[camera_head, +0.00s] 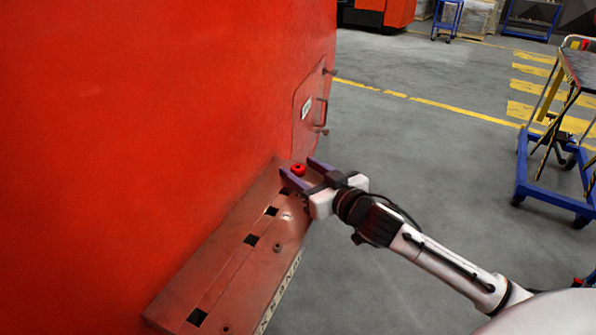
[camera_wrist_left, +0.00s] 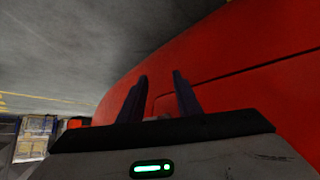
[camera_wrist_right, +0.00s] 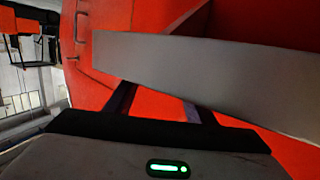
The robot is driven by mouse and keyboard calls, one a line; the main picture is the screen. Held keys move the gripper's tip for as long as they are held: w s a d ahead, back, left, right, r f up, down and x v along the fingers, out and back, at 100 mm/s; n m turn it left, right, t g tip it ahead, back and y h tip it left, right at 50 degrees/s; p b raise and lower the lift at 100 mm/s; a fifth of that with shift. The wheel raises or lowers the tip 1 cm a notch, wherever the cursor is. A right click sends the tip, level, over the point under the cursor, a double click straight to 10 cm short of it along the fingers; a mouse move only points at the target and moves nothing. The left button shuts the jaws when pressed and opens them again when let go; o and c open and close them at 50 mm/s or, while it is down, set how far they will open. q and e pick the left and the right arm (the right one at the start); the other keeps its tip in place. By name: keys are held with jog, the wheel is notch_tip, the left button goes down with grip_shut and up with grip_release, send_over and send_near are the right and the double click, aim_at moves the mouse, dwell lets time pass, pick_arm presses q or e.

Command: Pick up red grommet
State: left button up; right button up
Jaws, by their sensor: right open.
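The red grommet (camera_head: 298,169) is a small red ring with a dark centre, at the far end of the red-brown step (camera_head: 262,262) beside the large red train body. My right gripper (camera_head: 299,167) is open, and in the head view its two purple fingers stand on either side of the grommet. I cannot tell whether they touch it. In the right wrist view (camera_wrist_right: 158,100) the fingers are apart and I cannot make out the grommet. My left gripper (camera_wrist_left: 160,76) shows only in the left wrist view, with its fingers apart and nothing visible between them.
The red train wall (camera_head: 150,110) fills the left, with a small handled hatch (camera_head: 309,110) just beyond the step. A grey slab (camera_wrist_right: 200,75) crosses close to the fingers in the right wrist view. A blue cart (camera_head: 555,190) stands at right. The grey floor between is clear.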

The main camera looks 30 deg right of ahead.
jog(key=c, duration=1.1)
jog(key=shift+r, duration=0.1)
